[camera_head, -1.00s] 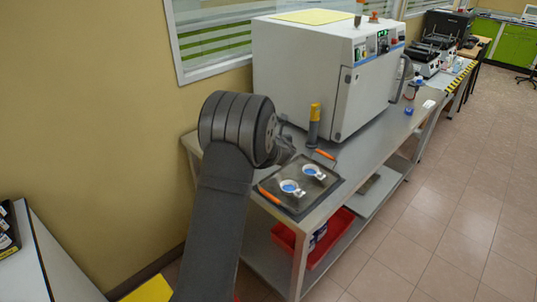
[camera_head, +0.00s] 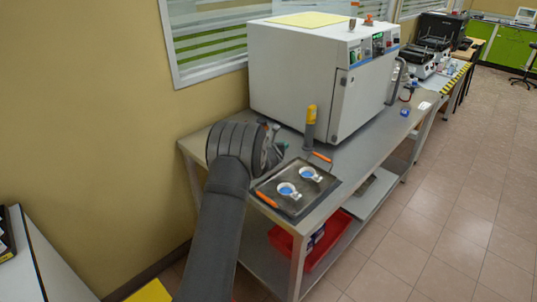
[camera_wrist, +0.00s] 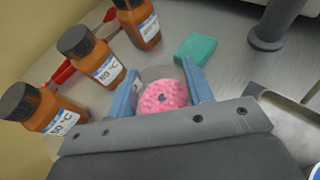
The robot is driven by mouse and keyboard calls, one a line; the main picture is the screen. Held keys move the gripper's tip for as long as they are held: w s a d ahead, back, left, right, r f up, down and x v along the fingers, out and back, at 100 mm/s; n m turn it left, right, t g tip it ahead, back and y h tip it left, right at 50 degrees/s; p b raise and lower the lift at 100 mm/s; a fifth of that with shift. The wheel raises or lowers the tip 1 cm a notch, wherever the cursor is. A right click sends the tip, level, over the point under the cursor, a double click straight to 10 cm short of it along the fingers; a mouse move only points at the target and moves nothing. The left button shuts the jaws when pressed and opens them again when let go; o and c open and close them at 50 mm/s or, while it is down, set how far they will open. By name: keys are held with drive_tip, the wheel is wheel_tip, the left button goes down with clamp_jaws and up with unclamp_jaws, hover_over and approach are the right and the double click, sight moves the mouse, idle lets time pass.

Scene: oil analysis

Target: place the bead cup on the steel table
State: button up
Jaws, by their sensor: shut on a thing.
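The bead cup (camera_wrist: 158,97) is a small clear cup of pink beads, seen from above in the wrist view. My gripper (camera_wrist: 162,74) is shut on it, with one blue finger on each side. In the head view my gripper (camera_head: 280,148) is at the near-left end of the steel table (camera_head: 365,158), behind the dark tray. The cup is hidden there by my arm. The grey tabletop also shows in the wrist view (camera_wrist: 226,82). I cannot tell whether the cup's base touches it.
Brown black-capped bottles (camera_wrist: 105,66) stand close left of the cup, near a red-handled tool (camera_wrist: 62,74). A teal block (camera_wrist: 196,48) lies just beyond. The dark tray (camera_head: 318,201) holds two white-and-blue dishes. A yellow-topped grey post (camera_head: 309,128) and white oven (camera_head: 300,75) stand behind.

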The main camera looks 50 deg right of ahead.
drive_tip(key=shift+w+f, duration=0.15)
drive_tip(key=shift+f, duration=1.95)
drive_tip(key=shift+f, duration=0.2)
drive_tip(key=o, duration=1)
drive_tip(key=shift+r, duration=0.1)
drive_tip(key=shift+s+a+r, duration=0.3)
drive_tip(key=shift+a+r, duration=0.05)
drive_tip(key=v, duration=1.1)
drive_tip(key=shift+s+f, duration=0.1)
